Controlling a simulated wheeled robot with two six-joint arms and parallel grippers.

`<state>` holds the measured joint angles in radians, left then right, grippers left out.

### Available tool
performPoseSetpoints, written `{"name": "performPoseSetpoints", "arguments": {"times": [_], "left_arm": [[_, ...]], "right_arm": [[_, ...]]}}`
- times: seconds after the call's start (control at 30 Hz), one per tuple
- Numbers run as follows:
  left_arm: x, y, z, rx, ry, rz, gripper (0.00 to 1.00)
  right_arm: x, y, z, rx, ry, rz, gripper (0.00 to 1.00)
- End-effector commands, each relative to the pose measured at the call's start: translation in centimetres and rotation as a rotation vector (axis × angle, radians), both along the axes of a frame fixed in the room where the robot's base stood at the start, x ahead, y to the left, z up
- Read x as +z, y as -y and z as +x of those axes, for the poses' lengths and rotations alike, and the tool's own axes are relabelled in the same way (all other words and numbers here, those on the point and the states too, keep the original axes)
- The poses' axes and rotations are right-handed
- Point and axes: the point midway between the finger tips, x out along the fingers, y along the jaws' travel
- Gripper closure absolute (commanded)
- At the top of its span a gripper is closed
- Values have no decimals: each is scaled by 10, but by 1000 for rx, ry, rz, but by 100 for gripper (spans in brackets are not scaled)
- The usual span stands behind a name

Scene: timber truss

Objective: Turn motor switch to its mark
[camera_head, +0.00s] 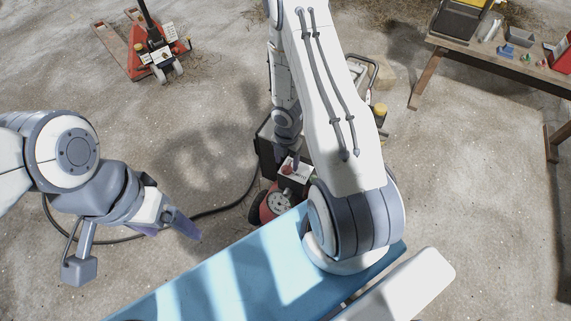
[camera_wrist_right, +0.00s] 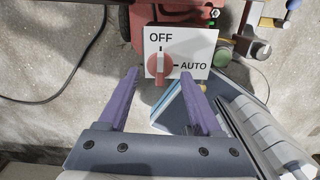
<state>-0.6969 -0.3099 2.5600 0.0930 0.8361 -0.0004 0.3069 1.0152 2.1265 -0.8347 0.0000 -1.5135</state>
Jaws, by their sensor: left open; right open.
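The motor switch is a red knob (camera_wrist_right: 160,66) on a white plate (camera_wrist_right: 196,44) marked OFF at the top and AUTO at the right. The knob's ridge appears upright, towards the OFF mark. In the wrist view my right gripper (camera_wrist_right: 160,73) is open, its purple fingers on either side below the knob, with nothing between them; contact cannot be told. In the head view the white plate (camera_head: 299,169) is small and partly covered by my right arm. My left gripper (camera_head: 182,226) is open and empty, well left of the switch.
A red machine (camera_head: 265,205) with a black cable (camera_head: 215,211) stands beside the switch. A blue panel (camera_head: 225,275) lies in front. A red pallet truck (camera_head: 150,50) is at the back left, a workbench (camera_head: 500,60) at the back right. Sandy ground between is free.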

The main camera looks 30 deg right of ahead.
Motion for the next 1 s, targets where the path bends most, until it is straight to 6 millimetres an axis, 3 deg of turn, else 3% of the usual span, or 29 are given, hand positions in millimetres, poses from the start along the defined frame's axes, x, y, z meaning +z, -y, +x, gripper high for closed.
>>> {"name": "performPoseSetpoints", "arguments": {"times": [0.03,0.5,1.0], "left_arm": [[9,0,0,0,0,0,18],[45,0,0,0,0,0,18],[45,0,0,0,0,0,18]], "right_arm": [[9,0,0,0,0,0,34],[45,0,0,0,0,0,34],[45,0,0,0,0,0,34]]}}
